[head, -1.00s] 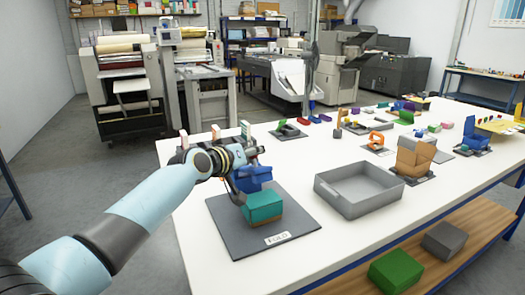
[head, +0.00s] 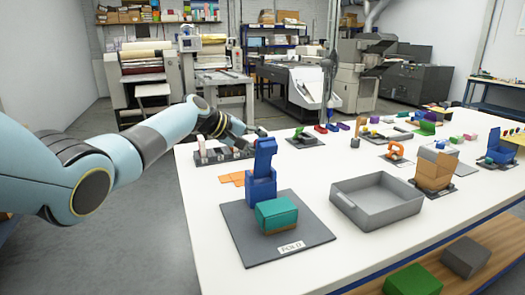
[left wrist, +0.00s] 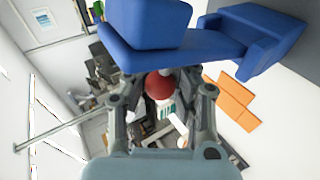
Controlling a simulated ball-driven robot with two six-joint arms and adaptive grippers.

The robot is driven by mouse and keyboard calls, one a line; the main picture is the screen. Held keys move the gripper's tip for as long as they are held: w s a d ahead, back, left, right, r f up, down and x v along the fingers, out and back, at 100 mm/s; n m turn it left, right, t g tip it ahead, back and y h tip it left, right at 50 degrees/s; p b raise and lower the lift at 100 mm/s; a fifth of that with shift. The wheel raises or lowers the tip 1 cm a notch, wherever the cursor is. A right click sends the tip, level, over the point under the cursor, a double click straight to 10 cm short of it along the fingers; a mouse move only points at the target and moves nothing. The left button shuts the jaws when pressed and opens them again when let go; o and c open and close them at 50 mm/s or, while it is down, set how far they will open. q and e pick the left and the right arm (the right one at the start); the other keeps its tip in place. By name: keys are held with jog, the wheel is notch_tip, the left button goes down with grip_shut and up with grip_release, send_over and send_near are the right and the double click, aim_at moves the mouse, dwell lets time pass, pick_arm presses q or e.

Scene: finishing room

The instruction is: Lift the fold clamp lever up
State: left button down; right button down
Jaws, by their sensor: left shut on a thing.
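The blue fold clamp (head: 261,188) stands on a grey plate (head: 240,235) with a white label reading FOLD. Its blue lever (head: 264,155) points up, nearly upright. A teal block (head: 278,213) with a brown underside sits at the clamp's front. My left gripper (head: 250,134) is at the top of the lever, behind it. In the left wrist view, the gripper (left wrist: 160,88) is shut around a red knob (left wrist: 158,86) beside the blue lever (left wrist: 160,50). The exact finger contact is partly hidden. My right gripper is not in view.
A grey open tray (head: 376,212) lies right of the plate. Orange sheets (head: 233,179) and a dark rack (head: 218,156) lie behind the clamp to the left. A cardboard-coloured box (head: 434,172) and several small fixtures stand farther right. White table shows between them.

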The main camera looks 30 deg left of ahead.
pick_arm(q)
jog(key=shift+w+a, duration=0.25)
jog(key=shift+a, duration=0.25)
jog(key=shift+w+a, duration=0.1)
jog(key=shift+w, duration=0.1)
jog(key=c, duration=1.7)
grip_release()
jog(key=o, duration=0.5)
jog(key=shift+s+a, duration=0.35)
jog(key=shift+o, duration=0.9)
jog(key=shift+w+d, duration=0.15)
jog(key=shift+d, duration=0.15)
jog(key=v, duration=1.2)
